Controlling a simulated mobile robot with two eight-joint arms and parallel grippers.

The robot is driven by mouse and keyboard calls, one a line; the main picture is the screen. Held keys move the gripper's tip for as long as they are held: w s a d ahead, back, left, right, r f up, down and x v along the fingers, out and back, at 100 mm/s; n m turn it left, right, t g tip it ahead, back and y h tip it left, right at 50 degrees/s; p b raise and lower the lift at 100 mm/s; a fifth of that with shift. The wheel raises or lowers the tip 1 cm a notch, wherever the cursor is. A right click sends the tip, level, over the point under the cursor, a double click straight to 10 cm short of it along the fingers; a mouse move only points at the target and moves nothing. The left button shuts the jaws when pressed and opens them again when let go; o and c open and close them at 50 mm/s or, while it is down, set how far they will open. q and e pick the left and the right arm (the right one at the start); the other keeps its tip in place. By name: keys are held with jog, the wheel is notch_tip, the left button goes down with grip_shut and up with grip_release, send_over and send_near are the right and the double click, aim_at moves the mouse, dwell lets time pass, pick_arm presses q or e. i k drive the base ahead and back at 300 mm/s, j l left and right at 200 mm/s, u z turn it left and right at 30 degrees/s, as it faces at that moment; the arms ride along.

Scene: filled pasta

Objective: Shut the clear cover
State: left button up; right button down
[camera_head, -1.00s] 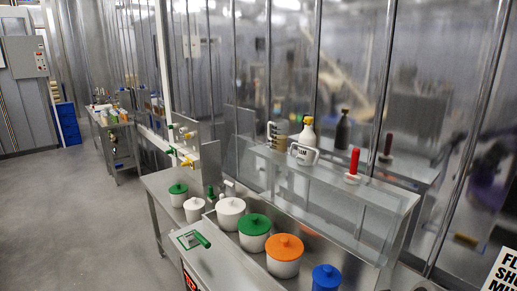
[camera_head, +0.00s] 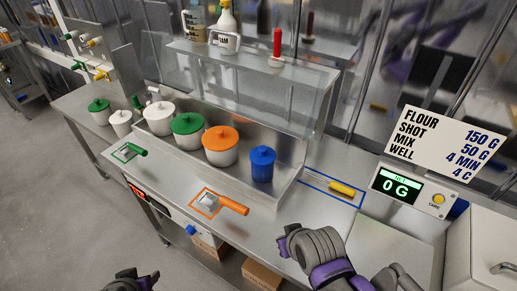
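A clear panel (camera_head: 240,88) stands behind the row of lidded pots, below a shelf. I cannot tell whether it is the cover or whether it is hinged; no other clear cover shows. My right gripper (camera_head: 292,243), dark grey and purple, is over the bench front at the lower middle, right of the orange-handled scraper. Its fingertips are unclear. The tip of my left arm with its gripper (camera_head: 128,281) shows at the bottom edge, left of the bench, largely cut off. Nothing is seen held in either.
Pots with green, white, orange and blue lids (camera_head: 262,165) line the bench. Scrapers with green, orange (camera_head: 234,206) and yellow (camera_head: 341,188) handles lie in outlined places. A scale display (camera_head: 397,188) and white sign (camera_head: 440,140) stand right, by a white cabinet (camera_head: 487,240).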

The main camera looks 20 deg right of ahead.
aim_at(213, 31)
jog(key=z, duration=0.5)
jog(key=i+j+z, duration=0.15)
jog(key=z, duration=0.15)
jog(key=i+j+z, duration=0.1)
jog(key=j+z, duration=0.25)
jog(key=i+j, duration=0.15)
jog(key=j, duration=0.25)
jog(key=i+j, duration=0.15)
jog(key=j, duration=0.25)
jog(key=i+j, duration=0.15)
jog(key=j, duration=0.25)
jog(key=k+u, duration=0.1)
jog(key=u, duration=0.4)
jog(key=k+u, duration=0.1)
jog(key=u, duration=0.35)
jog(key=k+j+u, duration=0.1)
jog(key=u, duration=0.4)
jog(key=j+u, duration=0.1)
jog(key=u, duration=0.35)
jog(key=k+j+z, duration=0.15)
jog(key=z, duration=1.05)
